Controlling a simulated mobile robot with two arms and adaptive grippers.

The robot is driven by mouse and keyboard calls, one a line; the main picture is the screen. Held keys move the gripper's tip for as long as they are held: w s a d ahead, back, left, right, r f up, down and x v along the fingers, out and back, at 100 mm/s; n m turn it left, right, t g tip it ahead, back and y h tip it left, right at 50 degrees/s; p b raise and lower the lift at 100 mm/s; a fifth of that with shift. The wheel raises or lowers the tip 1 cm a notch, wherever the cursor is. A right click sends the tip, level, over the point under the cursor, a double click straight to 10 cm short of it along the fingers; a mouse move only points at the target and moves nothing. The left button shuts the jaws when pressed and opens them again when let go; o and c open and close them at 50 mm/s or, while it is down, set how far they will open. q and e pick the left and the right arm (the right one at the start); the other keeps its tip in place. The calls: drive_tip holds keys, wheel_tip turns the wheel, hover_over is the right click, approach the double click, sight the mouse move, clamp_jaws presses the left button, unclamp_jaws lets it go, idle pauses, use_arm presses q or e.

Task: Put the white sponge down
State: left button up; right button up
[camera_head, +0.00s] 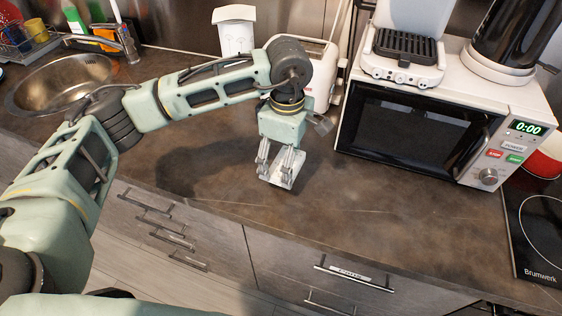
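The white sponge (284,172) is between the fingers of my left gripper (279,166), which points down near the front middle of the brown counter (330,225). The gripper looks shut on the sponge, with a finger on each side. The sponge's lower end shows just under the fingertips, at or very close to the counter top; I cannot tell whether it touches. My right gripper is not in view.
A microwave (415,132) with a grill (404,50) and a black kettle (507,38) on it stands at right. A hob (541,222) is at far right. A toaster (313,66) stands behind my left gripper, and a sink (70,78) is at left. The counter in front is clear.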

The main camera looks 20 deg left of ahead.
sight(281, 167)
use_arm(q)
drive_tip(key=shift+w+a+f, duration=0.55)
drive_tip(key=shift+a, duration=0.15)
drive_tip(key=shift+f, duration=0.2)
drive_tip(key=shift+f+p, duration=0.35)
drive_tip(key=shift+p, duration=0.05)
wheel_tip(281, 167, down, 3)
drive_tip(key=shift+r, duration=0.2)
drive_tip(key=o, duration=1)
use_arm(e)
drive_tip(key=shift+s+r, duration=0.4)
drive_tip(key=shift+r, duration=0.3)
